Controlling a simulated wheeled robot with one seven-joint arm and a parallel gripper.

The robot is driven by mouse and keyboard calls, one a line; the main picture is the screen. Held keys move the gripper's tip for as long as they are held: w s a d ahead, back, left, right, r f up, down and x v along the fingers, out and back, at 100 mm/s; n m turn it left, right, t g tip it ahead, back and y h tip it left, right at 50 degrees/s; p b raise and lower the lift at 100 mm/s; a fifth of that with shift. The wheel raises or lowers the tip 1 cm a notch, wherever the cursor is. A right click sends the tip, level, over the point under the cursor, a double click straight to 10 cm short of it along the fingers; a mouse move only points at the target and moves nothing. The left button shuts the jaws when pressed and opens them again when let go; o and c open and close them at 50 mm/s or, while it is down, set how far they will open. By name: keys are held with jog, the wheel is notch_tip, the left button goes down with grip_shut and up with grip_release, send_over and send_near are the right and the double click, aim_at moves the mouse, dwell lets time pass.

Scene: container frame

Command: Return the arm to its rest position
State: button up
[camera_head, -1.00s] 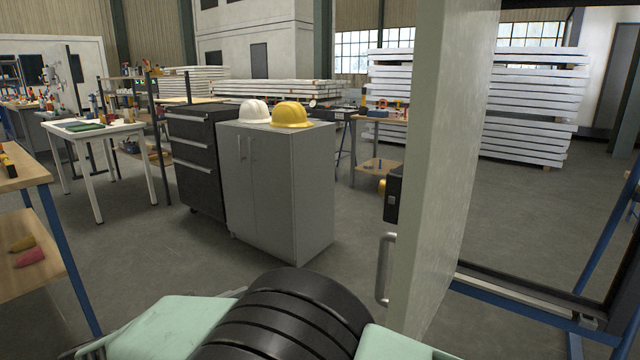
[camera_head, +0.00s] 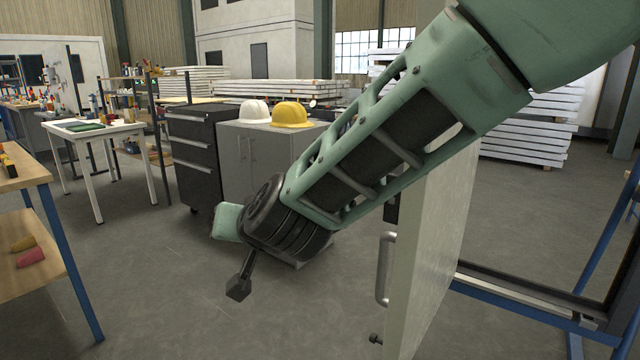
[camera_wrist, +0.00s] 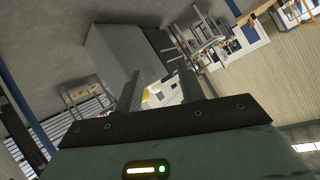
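My mint-green arm (camera_head: 400,130) reaches from the top right down to a dark ribbed joint near the middle of the head view. In the wrist view the two dark fingers of my gripper (camera_wrist: 160,76) stand apart with a gap between them. Nothing is held between them; the yellow and white seen through the gap lie farther off. In the head view the fingers cannot be made out clearly beyond the joint.
A pale door panel (camera_head: 433,265) with a metal handle (camera_head: 383,268) stands right of and behind my arm. A grey cabinet (camera_head: 230,165) carries a white helmet (camera_head: 254,112) and a yellow helmet (camera_head: 292,115). A wooden workbench (camera_head: 22,172) is at left. Floor at lower left is clear.

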jog(key=s+d+f+n+g+h, duration=0.2)
jog(key=s+d+f+g, duration=0.1)
jog(key=s+d, duration=0.6)
jog(key=s+d+f+n+g+h, duration=0.2)
jog(key=s+d+g, duration=0.1)
jog(key=s+d, duration=0.55)
jog(key=s+d+f+n+g+h, duration=0.2)
jog(key=s+d+f+g, duration=0.15)
jog(key=s+d, duration=0.55)
notch_tip(320, 180, up, 17)
jog(key=d+p, duration=0.1)
jog(key=p, duration=1.5)
jog(key=shift+d+r, duration=0.1)
jog(key=shift+d, duration=0.05)
